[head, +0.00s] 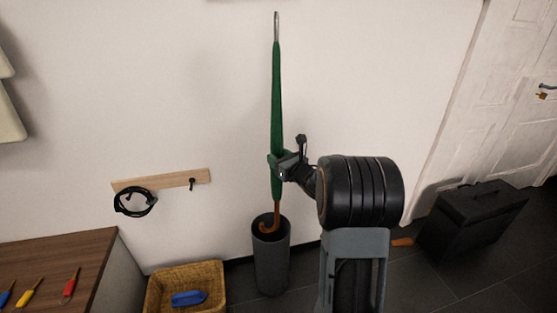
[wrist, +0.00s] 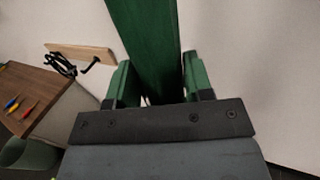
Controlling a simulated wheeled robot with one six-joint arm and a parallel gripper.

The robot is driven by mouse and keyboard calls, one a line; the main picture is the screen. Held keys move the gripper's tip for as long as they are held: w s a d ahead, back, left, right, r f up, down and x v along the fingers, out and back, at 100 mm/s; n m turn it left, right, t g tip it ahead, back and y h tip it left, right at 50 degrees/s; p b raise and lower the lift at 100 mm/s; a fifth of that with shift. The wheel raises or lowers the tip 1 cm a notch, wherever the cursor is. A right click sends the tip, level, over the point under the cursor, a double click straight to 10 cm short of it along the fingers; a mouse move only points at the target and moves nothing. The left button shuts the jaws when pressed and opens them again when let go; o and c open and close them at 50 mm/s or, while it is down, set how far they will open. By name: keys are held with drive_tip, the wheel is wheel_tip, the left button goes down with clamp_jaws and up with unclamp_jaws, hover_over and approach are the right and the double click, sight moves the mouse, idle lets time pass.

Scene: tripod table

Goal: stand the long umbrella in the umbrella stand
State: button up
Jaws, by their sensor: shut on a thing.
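The long green umbrella (head: 277,100) is upright with its metal tip up and its brown hooked handle down. My gripper (head: 280,163) is shut on the lower part of its green canopy. The dark grey umbrella stand (head: 272,268) is on the floor below. The hooked handle overlaps the stand's mouth; I cannot tell how far it is inside. In the wrist view the umbrella (wrist: 150,40) rises between the green finger pads of my gripper (wrist: 158,85); its handle is hidden there.
A wooden rail (head: 165,180) with a black coil hangs on the wall. A wicker basket (head: 210,275) with a blue object stands left of the stand. A brown table (head: 60,260) holds small coloured tools. A black case (head: 480,220) is at right near a white door.

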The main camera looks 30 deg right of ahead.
drive_tip(key=b, duration=1.3)
hover_over(281, 202)
drive_tip(key=w, duration=0.1)
drive_tip(key=shift+a+f, duration=0.2)
drive_tip(key=shift+f, duration=5.15)
drive_tip(key=shift+f+p, duration=0.3)
drive_tip(key=shift+f, duration=3.8)
drive_tip(key=o, duration=1.3)
drive_tip(key=shift+f, duration=0.1)
drive_tip(key=s+d+p, duration=0.1)
drive_tip(key=s, duration=0.8)
drive_tip(key=s+d+p, duration=0.1)
drive_tip(key=s, duration=0.3)
drive_tip(key=shift+s+d+p, duration=0.25)
drive_tip(key=shift+d+p, duration=0.05)
drive_tip(key=shift+p, duration=0.05)
